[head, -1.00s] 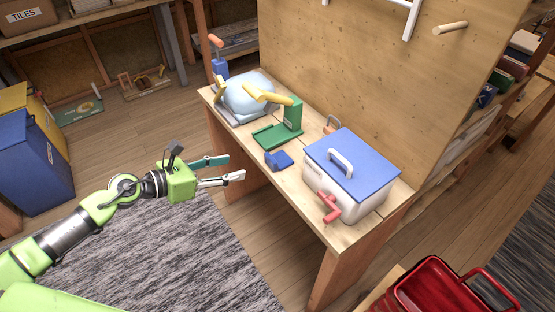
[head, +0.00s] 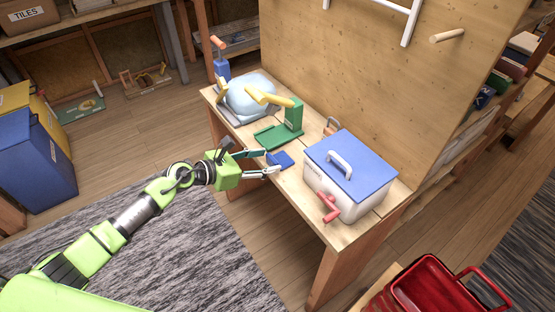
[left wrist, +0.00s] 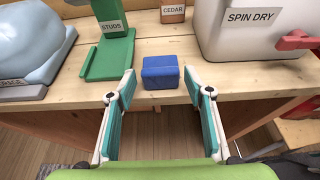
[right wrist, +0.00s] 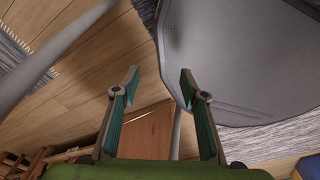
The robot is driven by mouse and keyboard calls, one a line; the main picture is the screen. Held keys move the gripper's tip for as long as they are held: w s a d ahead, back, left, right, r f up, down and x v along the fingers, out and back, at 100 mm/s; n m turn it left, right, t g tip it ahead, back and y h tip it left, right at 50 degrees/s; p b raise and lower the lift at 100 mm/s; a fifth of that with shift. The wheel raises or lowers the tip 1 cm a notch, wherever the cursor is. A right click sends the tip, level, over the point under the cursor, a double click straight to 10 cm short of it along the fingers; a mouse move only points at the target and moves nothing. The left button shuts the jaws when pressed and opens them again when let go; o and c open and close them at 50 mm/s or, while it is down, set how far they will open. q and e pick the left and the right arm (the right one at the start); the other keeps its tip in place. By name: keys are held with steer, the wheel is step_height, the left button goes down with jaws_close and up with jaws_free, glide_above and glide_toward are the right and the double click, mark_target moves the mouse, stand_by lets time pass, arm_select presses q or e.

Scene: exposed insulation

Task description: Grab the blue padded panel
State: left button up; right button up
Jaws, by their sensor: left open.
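The blue padded panel (head: 282,157) is a small blue block on the bench top, near its front edge. In the left wrist view the blue padded panel (left wrist: 161,71) sits centred between the fingertips, with a gap on each side. My left gripper (head: 271,161) is open at the bench's front edge, its fingers pointing at the panel and partly covering it in the head view. It also shows open in the left wrist view (left wrist: 158,88). My right gripper (right wrist: 159,82) is open and empty, away from the bench, and shows only in the right wrist view.
A green stand labelled STUDS (left wrist: 112,28) is left of the panel. A white box with a blue lid (head: 345,190), labelled SPIN DRY, and its red handle stand to the right. A pale blue bag (head: 248,95) lies farther left. A plywood wall (head: 400,80) closes the back.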

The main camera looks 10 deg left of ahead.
mark_target(280, 159)
arm_select(q)
steer(key=x, duration=0.2)
steer(key=shift+w+d, duration=0.15)
steer(key=shift+w, duration=0.05)
steer(key=c, duration=0.7)
